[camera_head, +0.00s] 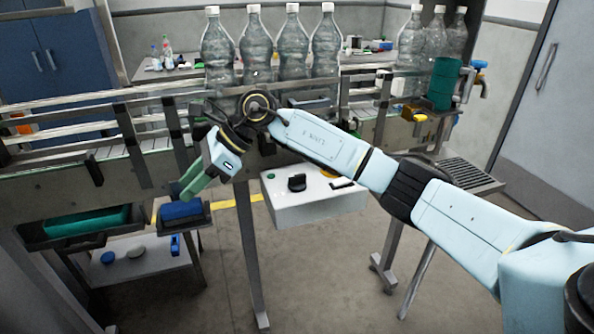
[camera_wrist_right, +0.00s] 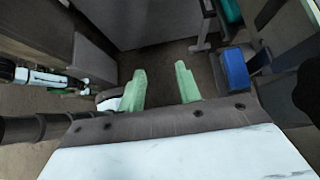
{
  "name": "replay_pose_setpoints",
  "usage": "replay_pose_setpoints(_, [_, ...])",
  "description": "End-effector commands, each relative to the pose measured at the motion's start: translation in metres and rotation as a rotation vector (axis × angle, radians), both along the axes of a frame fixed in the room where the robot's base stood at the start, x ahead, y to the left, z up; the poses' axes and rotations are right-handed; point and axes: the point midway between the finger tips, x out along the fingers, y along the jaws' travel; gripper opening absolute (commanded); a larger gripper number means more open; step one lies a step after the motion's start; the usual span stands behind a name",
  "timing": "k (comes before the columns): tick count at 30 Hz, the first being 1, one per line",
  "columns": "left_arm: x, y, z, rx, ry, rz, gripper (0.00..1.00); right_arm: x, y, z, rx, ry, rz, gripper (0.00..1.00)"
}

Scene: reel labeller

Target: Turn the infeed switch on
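A pale control box (camera_head: 318,207) hangs under the conveyor in the head view. A black rotary knob (camera_head: 297,183) on its top looks like the infeed switch. Its on or off setting cannot be read. My right gripper (camera_head: 190,183) is left of the box and apart from it, with green fingers pointing down and left. In the right wrist view its fingers (camera_wrist_right: 161,84) stand apart with nothing between them. The knob is not visible there. A small pale and black arm with a green tip, apparently my left gripper (camera_wrist_right: 66,91), shows at the left of the wrist view.
Tall clear bottles (camera_head: 291,52) stand along the conveyor (camera_head: 125,120) behind my right arm. A blue block (camera_head: 181,210) sits on a small holder near my right gripper, beside a green tray (camera_head: 87,221). A green cylinder (camera_head: 443,84) stands at the right. Metal legs stand below.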

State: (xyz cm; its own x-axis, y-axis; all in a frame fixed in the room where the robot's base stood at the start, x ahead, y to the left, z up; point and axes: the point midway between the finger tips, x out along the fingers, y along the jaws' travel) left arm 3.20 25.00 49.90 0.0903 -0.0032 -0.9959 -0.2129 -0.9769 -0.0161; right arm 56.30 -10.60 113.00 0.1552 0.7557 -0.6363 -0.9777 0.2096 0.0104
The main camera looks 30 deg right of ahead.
Motion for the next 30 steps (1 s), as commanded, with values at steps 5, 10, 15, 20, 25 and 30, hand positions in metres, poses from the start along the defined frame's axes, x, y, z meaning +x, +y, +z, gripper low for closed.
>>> replay_pose_setpoints(5, [0.000, 0.000, 0.000, 0.000, -0.001, 0.000, 0.36, 0.018, -0.123, 0.024, -0.500, 0.020, 0.022, 0.34])
replay_pose_setpoints(10, [0.000, 0.000, 0.000, 0.000, -0.001, -0.001, 0.36, 0.008, -0.204, 0.057, -0.765, 0.122, -0.004, 0.34])
replay_pose_setpoints(15, [0.001, 0.000, 0.000, 0.000, -0.001, -0.001, 0.36, -0.002, -0.235, 0.072, -0.858, 0.184, -0.019, 0.34])
replay_pose_setpoints(20, [0.001, 0.000, -0.001, 0.000, -0.001, -0.001, 0.36, -0.003, -0.237, 0.055, -0.866, 0.191, -0.017, 0.34])
replay_pose_setpoints(25, [0.001, 0.000, -0.002, 0.000, -0.001, -0.001, 0.36, -0.003, -0.237, 0.019, -0.864, 0.191, -0.016, 0.34])
replay_pose_setpoints(30, [0.001, 0.000, -0.001, 0.000, -0.001, -0.001, 0.36, -0.003, -0.237, -0.016, -0.862, 0.190, -0.017, 0.34])
